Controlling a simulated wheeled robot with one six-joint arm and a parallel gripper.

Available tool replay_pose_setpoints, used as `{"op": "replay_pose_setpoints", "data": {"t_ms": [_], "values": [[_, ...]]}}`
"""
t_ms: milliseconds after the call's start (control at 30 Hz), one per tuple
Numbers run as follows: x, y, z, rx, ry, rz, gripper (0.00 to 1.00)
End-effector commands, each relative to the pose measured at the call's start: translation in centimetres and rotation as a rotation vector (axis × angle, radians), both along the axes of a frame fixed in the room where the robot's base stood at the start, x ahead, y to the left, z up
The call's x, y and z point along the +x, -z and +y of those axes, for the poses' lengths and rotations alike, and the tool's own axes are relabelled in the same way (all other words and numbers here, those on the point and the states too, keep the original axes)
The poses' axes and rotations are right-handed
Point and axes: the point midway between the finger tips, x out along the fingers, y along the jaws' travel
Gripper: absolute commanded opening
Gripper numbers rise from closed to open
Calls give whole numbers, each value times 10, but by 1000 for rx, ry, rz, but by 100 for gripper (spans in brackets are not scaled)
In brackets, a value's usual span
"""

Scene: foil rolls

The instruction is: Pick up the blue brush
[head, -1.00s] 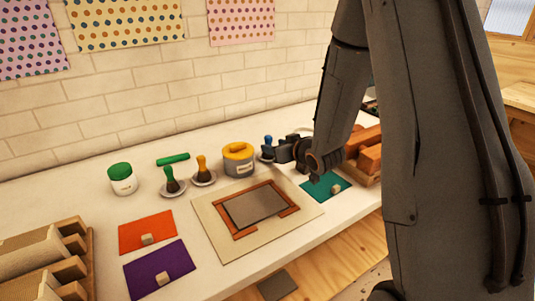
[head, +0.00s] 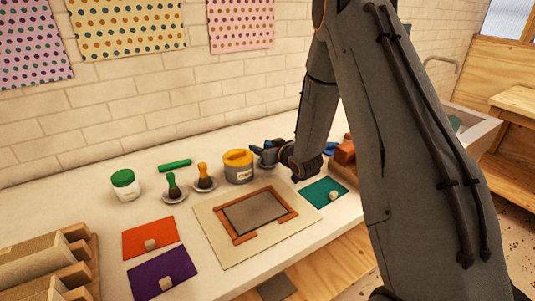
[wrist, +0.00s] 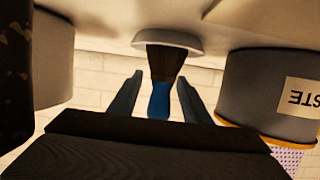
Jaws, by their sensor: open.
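The blue brush (wrist: 159,98) stands upright, bristles down, on a small white saucer (wrist: 168,41); the wrist view shows it upside down. Its blue handle lies between the two fingers of my open gripper (wrist: 159,80), with a visible gap on each side. In the head view my gripper (head: 267,149) is at the brush, just right of the grey tub with a yellow rim, and hides most of it.
The grey tub (wrist: 262,92) stands close beside one finger. Green (head: 172,184) and yellow (head: 203,174) brushes stand on saucers to the left. A framed screen (head: 253,212) and a teal sheet (head: 322,192) lie in front.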

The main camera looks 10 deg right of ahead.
Motion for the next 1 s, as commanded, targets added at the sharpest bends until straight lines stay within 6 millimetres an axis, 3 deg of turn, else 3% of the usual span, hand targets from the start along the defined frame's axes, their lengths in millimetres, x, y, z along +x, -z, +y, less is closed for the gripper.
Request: {"op": "replay_pose_setpoints", "data": {"t_ms": [200, 467, 500, 767, 1000], "values": [[1, 0, 0, 0, 0, 0, 44], [1, 0, 0, 0, 0, 0, 2], [1, 0, 0, 0, 0, 0, 0], [1, -1, 0, 0, 1, -1, 0], [2, -15, 0, 1, 1, -3, 0]]}}
